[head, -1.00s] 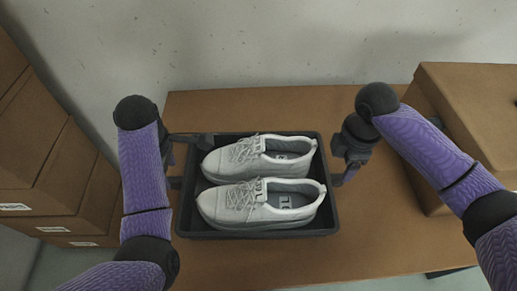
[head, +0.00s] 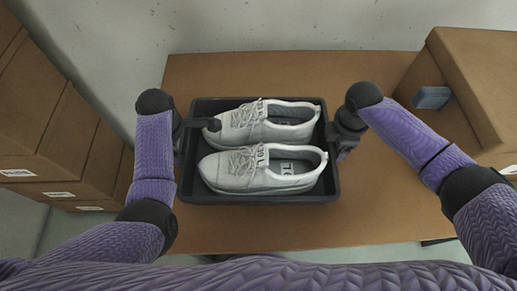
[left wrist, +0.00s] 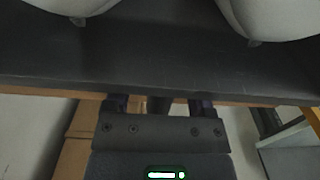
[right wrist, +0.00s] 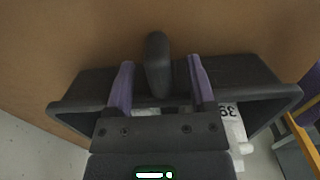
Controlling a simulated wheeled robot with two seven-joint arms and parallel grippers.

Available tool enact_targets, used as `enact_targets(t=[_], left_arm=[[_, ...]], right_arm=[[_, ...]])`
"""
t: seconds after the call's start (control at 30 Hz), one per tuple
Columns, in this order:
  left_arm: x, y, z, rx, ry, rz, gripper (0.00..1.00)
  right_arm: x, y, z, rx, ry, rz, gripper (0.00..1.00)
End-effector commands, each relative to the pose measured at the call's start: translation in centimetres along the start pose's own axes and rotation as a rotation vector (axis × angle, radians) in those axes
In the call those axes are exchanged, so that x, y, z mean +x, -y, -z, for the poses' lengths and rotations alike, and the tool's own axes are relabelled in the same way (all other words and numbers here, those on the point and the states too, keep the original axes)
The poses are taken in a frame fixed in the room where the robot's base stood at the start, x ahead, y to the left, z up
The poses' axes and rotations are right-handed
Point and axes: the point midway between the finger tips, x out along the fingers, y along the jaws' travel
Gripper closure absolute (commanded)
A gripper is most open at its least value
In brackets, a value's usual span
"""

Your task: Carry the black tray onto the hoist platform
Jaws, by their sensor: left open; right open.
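The black tray (head: 262,199) lies on the brown table and holds a pair of grey sneakers (head: 265,122). My left gripper (head: 190,145) is at the tray's left side. In the left wrist view its fingers (left wrist: 160,104) are apart at the tray wall (left wrist: 160,70), with a dark part between them. My right gripper (head: 341,153) is at the tray's right side. In the right wrist view its purple fingers (right wrist: 158,82) stand apart on either side of a dark handle (right wrist: 158,65) on the tray rim. I cannot make out the hoist platform for certain.
Brown cartons (head: 62,150) are stacked at the left, and another carton (head: 480,75) stands at the right with a small blue-grey block (head: 432,97) by it. The table (head: 290,75) is clear behind and in front of the tray. A yellow-edged frame (right wrist: 300,138) shows in the right wrist view.

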Motion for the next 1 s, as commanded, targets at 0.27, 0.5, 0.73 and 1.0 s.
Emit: enact_targets(t=[0.27, 0.5, 0.73, 1.0], left_arm=[[1.09, 0.01, 0.01, 0.000, 0.000, -0.001, 0.29], [1.06, 0.01, 0.00, 0.000, 0.000, -0.001, 0.46], [1.06, 0.01, -0.01, 0.000, 0.000, -0.001, 0.95], [1.05, 0.01, -0.01, 0.000, 0.000, -0.001, 1.00]], right_arm=[[1.10, 0.01, -0.01, 0.000, 0.001, -0.001, 0.29], [1.07, 0.01, -0.01, 0.000, 0.001, -0.001, 0.46], [1.05, 0.00, -0.01, 0.000, 0.000, -0.001, 0.95], [1.04, -0.01, -0.01, 0.000, 0.001, -0.001, 1.00]])
